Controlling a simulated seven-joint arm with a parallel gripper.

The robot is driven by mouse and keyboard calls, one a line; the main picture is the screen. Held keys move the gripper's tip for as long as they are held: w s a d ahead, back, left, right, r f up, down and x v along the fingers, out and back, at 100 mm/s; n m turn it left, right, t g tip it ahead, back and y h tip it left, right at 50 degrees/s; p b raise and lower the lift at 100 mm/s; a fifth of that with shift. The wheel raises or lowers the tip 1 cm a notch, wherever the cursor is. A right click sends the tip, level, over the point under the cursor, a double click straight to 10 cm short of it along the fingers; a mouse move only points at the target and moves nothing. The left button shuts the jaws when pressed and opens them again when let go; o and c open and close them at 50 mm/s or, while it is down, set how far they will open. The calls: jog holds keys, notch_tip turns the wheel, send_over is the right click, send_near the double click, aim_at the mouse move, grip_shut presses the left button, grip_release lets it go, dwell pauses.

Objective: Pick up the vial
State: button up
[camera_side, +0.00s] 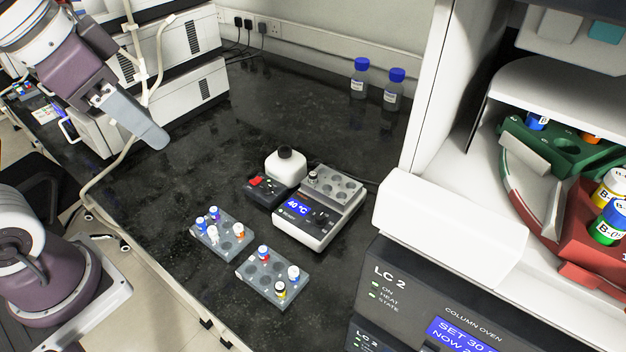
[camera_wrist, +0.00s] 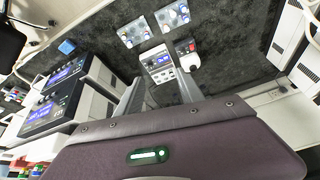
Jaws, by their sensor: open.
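Several small vials with coloured caps stand in two grey racks on the dark bench. The rear rack (camera_side: 238,247) holds blue-, white- and orange-capped ones, such as the orange-capped vial (camera_side: 239,231). A small vial (camera_side: 313,176) stands in the heater block. Which vial is meant is not clear. My gripper (camera_side: 152,137) is high at the upper left, far from all of them. In the wrist view its fingers (camera_wrist: 160,92) are apart and empty.
A heater (camera_side: 318,228) reading 40 °C stands behind the racks, beside a white-topped mixer (camera_side: 286,166). Blue-capped bottles (camera_side: 393,94) stand by the wall. A column oven (camera_side: 440,290) bounds the right. Bench between my gripper and the racks is clear.

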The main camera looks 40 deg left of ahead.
jog(key=w+m+g, duration=0.2)
jog(key=w+m, duration=0.3)
jog(key=w, duration=0.8)
jog(key=m+g+h, duration=0.1)
jog(key=m+g, duration=0.2)
jog(key=m, duration=0.8)
send_over(313, 174)
jog(key=a, duration=0.1)
notch_tip(313, 174, down, 21)
jog(key=shift+m, duration=0.9)
jog(key=f, duration=1)
jog(key=shift+d+f, duration=0.35)
grip_shut()
